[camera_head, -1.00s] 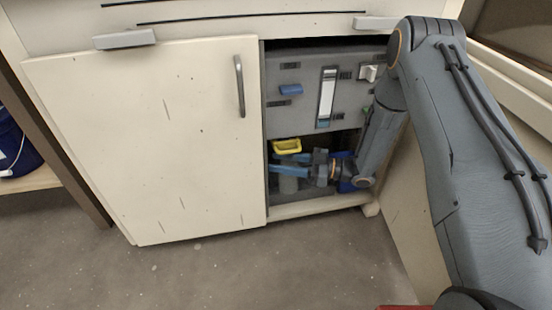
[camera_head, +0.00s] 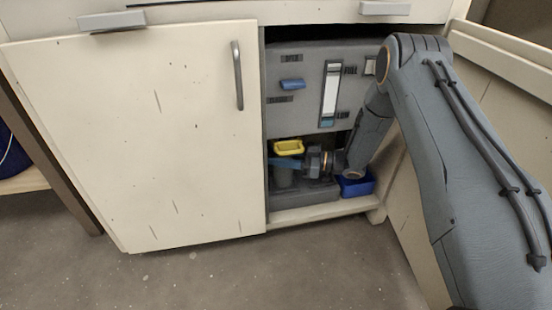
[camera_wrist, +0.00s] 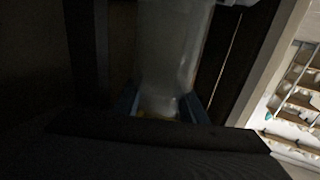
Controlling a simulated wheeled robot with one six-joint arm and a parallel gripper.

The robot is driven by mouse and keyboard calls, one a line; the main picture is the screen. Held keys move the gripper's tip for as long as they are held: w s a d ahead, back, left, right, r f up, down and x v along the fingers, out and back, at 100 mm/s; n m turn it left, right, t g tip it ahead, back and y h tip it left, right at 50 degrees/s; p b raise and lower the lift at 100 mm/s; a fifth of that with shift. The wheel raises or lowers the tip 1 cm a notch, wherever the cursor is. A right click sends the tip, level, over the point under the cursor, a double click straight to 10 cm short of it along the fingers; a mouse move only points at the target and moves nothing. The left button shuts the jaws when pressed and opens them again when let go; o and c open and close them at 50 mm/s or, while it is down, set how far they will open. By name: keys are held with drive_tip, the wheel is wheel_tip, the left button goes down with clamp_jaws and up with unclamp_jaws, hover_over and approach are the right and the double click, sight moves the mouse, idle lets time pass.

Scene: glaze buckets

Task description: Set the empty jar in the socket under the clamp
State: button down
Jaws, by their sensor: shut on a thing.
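A pale, cloudy jar (camera_wrist: 175,45) stands between the blue fingertips of my gripper (camera_wrist: 163,105) in the wrist view. In the head view, my gripper (camera_head: 284,163) reaches into the open right side of the cabinet, and its blue fingers are shut around the upper part of the greyish jar (camera_head: 283,179). The jar looks roughly upright, low in the cabinet. A yellow open-topped part (camera_head: 289,147) sits just above and behind the fingers. I cannot make out the socket or identify the clamp. The jar's base is too dark to tell whether it touches anything.
A grey panel (camera_head: 306,108) with a blue handle (camera_head: 292,84) and a tall gauge (camera_head: 330,94) rises above. The cream left door (camera_head: 150,140) is closed beside the opening. The cabinet floor lip (camera_head: 320,209) runs in front.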

drive_tip(key=c, duration=1.1)
unclamp_jaws()
drive_tip(key=shift+d+r, duration=0.1)
drive_tip(key=d+p, duration=0.3)
drive_tip(key=d, duration=0.4)
drive_tip(key=shift+s+d, duration=0.15)
drive_tip(key=shift+s, duration=0.3)
